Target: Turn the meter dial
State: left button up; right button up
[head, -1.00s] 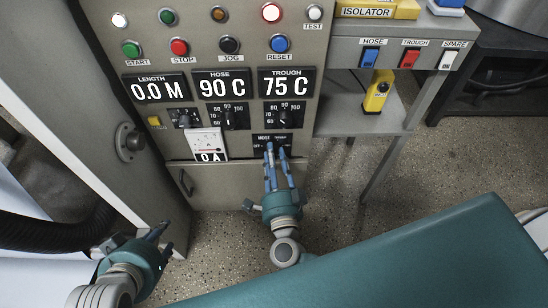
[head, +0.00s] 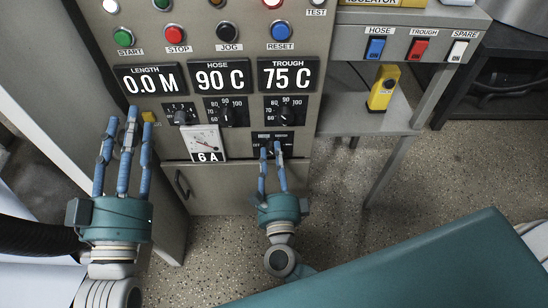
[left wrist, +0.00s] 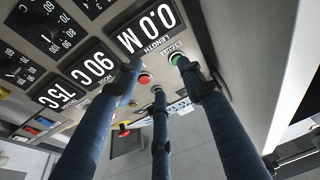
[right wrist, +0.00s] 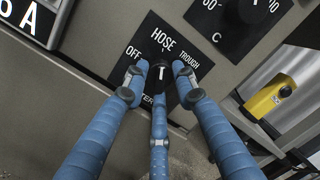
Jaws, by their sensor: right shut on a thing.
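The meter dial (head: 272,149) is a black knob on a black plate low on the panel. In the right wrist view the dial (right wrist: 161,72) has its white mark pointing up to HOSE; OFF, TROUGH and a partly hidden METER label surround it. My right gripper (head: 272,152) is shut on the dial, its fingers around it and partly hiding it. My left gripper (head: 128,122) is open and empty, its fingers apart in front of the panel's lower left. The meter (head: 205,141), left of the dial, reads 6 A.
Above are the LENGTH, HOSE and TROUGH displays (head: 287,74) and several buttons, including START (head: 123,37). Small black knobs (head: 286,111) sit between displays and dial. A shelf (head: 355,119) with a yellow device (head: 383,88) stands right. A teal surface (head: 430,270) fills the lower right.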

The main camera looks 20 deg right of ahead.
pick_arm(q)
jog(key=shift+s+r+t, duration=0.15)
jog(key=shift+r+t, duration=0.15)
jog(key=shift+r, duration=0.3)
pick_arm(e)
jog(key=shift+a, duration=0.2)
jog(key=o, duration=1.2)
jog(key=shift+c, duration=0.2)
jog(key=shift+s+f, duration=0.1)
jog(key=shift+s, duration=0.45)
jog(key=r+v, duration=0.1)
jog(key=v, duration=1)
jog(key=shift+f, duration=0.45)
jog(key=shift+a, duration=0.1)
